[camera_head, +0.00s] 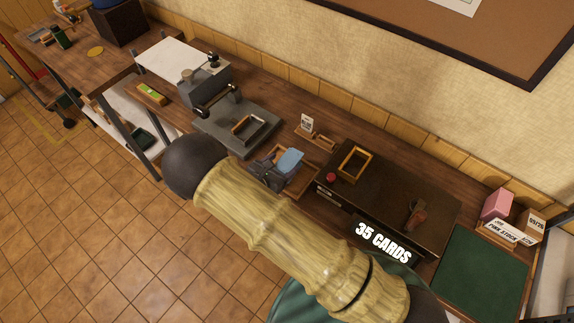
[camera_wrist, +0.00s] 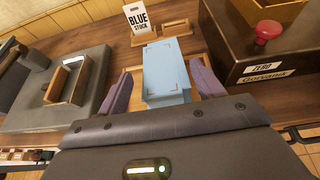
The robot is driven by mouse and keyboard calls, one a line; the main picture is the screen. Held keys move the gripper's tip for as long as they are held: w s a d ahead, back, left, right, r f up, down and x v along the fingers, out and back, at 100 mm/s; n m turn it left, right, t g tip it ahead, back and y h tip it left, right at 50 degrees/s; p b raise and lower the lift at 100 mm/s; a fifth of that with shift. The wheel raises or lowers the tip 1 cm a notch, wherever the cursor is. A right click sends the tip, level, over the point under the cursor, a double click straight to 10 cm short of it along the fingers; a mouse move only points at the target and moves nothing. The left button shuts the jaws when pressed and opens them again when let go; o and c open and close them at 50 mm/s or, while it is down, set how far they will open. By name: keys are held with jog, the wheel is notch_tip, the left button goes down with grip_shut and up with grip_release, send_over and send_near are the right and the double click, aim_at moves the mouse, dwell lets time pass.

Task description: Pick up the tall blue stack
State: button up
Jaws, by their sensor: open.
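The tall blue stack (camera_wrist: 168,66) stands on a wooden tray on the bench, in front of a small white card reading "BLUE STOCK" (camera_wrist: 139,17). In the head view the stack (camera_head: 290,158) shows just beyond my gripper (camera_head: 274,172). In the wrist view my gripper (camera_wrist: 160,76) is open, with one purple finger on each side of the stack. The right finger is close to its side and the left has a small gap; I cannot tell whether either touches. The stack's lower near part is hidden by the gripper body.
A grey press (camera_head: 235,125) stands left of the stack. A dark box with a red button (camera_head: 331,177) and a brass frame (camera_head: 355,163) is close on the right. A pink stack (camera_head: 497,204) stands at far right beside a green mat (camera_head: 480,275).

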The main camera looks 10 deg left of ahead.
aim_at(287, 160)
jog(key=shift+p+x, duration=0.85)
jog(key=shift+x, duration=1.1)
jog(key=c, duration=1.2)
jog(key=shift+c, duration=0.2)
jog(key=shift+r+b, duration=1.75)
jog(key=shift+r, duration=3.25)
